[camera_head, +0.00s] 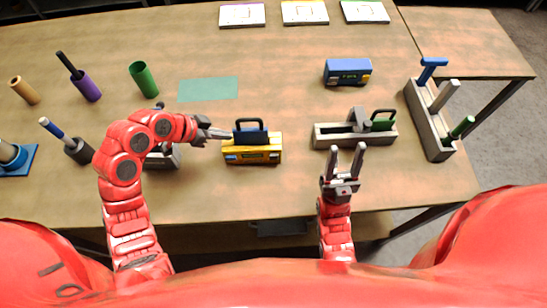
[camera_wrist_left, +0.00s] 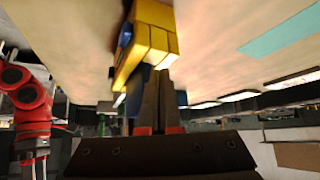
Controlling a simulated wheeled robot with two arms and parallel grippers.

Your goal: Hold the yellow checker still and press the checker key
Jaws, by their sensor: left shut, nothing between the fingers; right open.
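The yellow checker (camera_head: 252,151) stands upright on the table near the middle front in the head view. A dark blue handled piece (camera_head: 251,134) sits in its top, and a small light blue patch shows on its front left. My left gripper (camera_head: 229,134) is shut and empty, its tips close to the checker's upper left side; I cannot tell whether they touch. In the left wrist view the yellow checker (camera_wrist_left: 150,42) is right beyond the shut fingers (camera_wrist_left: 157,85). My right gripper (camera_head: 345,150) is open and empty, in front of the grey tray. I cannot clearly make out the checker key.
A grey tray (camera_head: 325,138) with a green handled piece (camera_head: 382,122) lies right of the checker. A blue box (camera_head: 348,72) stands behind it. A grey rack (camera_head: 436,147) is at the right. A green mat (camera_head: 208,89) lies behind my left arm. The table between checker and tray is clear.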

